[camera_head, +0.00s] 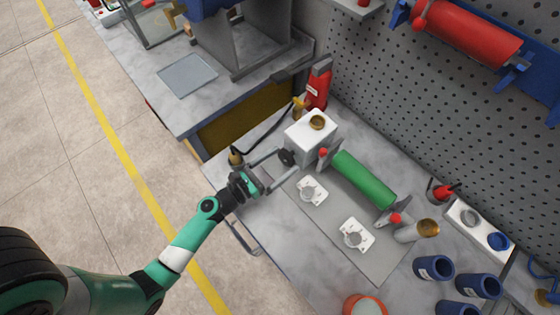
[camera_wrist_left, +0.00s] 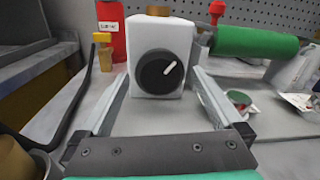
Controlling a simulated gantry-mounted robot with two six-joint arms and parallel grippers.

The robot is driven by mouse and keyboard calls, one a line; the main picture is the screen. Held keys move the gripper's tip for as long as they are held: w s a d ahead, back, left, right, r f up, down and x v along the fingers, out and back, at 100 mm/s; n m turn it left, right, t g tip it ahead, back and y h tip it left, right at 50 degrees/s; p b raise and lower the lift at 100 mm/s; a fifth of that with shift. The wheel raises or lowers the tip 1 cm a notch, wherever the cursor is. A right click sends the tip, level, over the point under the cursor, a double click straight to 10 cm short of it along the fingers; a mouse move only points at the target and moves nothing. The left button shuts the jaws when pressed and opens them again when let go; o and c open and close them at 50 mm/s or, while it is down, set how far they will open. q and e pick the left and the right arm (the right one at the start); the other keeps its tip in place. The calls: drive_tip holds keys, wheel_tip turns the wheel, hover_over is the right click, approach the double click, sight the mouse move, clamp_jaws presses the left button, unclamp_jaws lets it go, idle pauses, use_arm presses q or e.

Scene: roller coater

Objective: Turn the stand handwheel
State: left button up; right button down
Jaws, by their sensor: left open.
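The stand handwheel, a round black knob with a white mark, is on the front of a white box-shaped stand (camera_head: 311,130). The handwheel (camera_head: 286,157) also shows in the left wrist view (camera_wrist_left: 152,76), its mark tilted up to the right. My left gripper (camera_head: 282,163) reaches in from the left, open. In the left wrist view its two fingers lie either side of the handwheel, apart from it, with nothing held between them. The stand (camera_wrist_left: 180,38) has a brass-coloured cap on top. My right gripper is in neither view.
A green roller (camera_head: 364,180) with red knobs lies right of the stand. A red bottle (camera_head: 319,86) and a brass fitting with a dark hose stand behind it. Small white plates (camera_head: 312,191) lie in front. Several blue cups (camera_head: 434,268) are at the right.

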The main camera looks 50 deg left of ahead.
use_arm(q)
drive_tip(key=c, duration=1.3)
drive_tip(key=shift+m, duration=0.3)
